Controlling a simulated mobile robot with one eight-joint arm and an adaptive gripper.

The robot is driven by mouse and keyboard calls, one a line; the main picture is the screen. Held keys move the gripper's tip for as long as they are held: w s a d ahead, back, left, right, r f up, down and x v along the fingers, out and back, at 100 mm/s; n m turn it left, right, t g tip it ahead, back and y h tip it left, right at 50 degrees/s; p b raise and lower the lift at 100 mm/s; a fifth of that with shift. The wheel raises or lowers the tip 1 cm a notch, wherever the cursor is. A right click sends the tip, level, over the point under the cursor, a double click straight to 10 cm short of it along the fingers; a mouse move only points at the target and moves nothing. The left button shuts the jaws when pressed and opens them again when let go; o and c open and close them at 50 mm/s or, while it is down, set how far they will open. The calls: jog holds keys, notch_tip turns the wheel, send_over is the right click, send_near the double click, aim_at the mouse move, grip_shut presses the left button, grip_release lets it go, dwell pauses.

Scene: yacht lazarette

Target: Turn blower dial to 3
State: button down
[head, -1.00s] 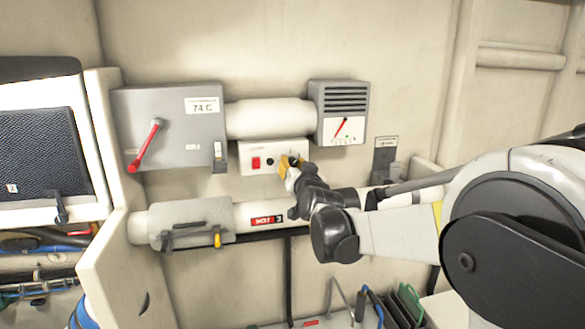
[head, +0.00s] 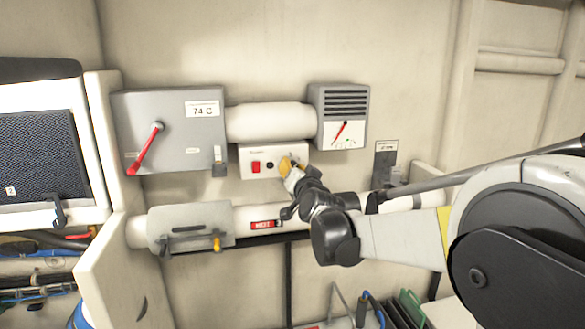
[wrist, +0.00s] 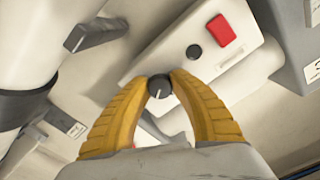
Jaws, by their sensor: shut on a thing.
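The blower panel is a small white box (head: 247,165) on the wall under a white duct, with a red switch (head: 255,167) and a small black knob (head: 270,165). In the wrist view the blower dial (wrist: 160,87) is a round black knob with a white pointer line, which points roughly towards my gripper's palm. My gripper (wrist: 160,82) has yellow fingers shut around this dial, one on each side. In the head view my gripper (head: 289,164) covers the dial at the panel's right end. I cannot read the dial's numbers.
A grey box (head: 185,115) with a red lever (head: 146,148) is at the left. A vent gauge (head: 342,130) with a red needle is at the upper right. A horizontal pipe with a grey cover (head: 190,215) runs below the panel.

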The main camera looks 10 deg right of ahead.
jog(key=c, duration=1.1)
grip_release()
jog(key=s, duration=1.2)
jog(key=s+f+n+g+b, duration=0.2)
jog(key=s+f+b, duration=0.6)
jog(key=f, duration=0.6)
jog(key=s+f+n+g+b, duration=0.2)
jog(key=s+f+g+b, duration=0.3)
jog(key=s+f+b, duration=0.3)
jog(key=s+f+n+g+b, duration=0.2)
jog(key=s+f+g+b, duration=0.2)
jog(key=s+f+b, duration=0.4)
jog(key=s+f, duration=0.6)
jog(key=f, duration=0.7)
jog(key=shift+f, duration=0.2)
